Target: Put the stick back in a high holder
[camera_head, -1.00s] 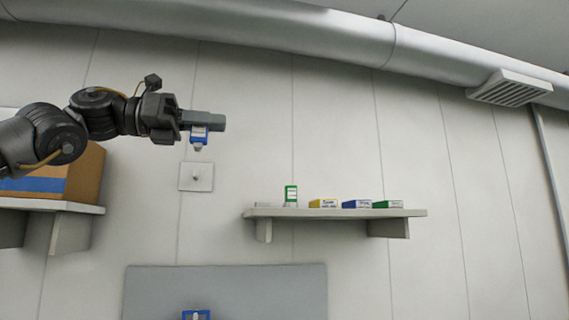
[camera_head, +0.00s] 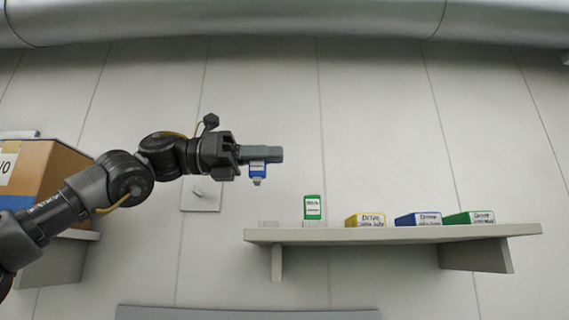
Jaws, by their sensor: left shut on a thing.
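My left gripper (camera_head: 264,153) is shut on a small blue bottle (camera_head: 258,169) with a white label, its pale tip pointing down. It holds the bottle in the air, above and apart from the left end of a high wall shelf (camera_head: 400,236). I see no plain stick. My right gripper is out of view.
A yellow box (camera_head: 366,220), a blue box (camera_head: 418,219) and a green box (camera_head: 469,217) lie along the shelf to the right. A cardboard box (camera_head: 50,165) stands on another shelf at left. A wall plate with a knob (camera_head: 201,195) is behind my arm. The air above the shelf is free.

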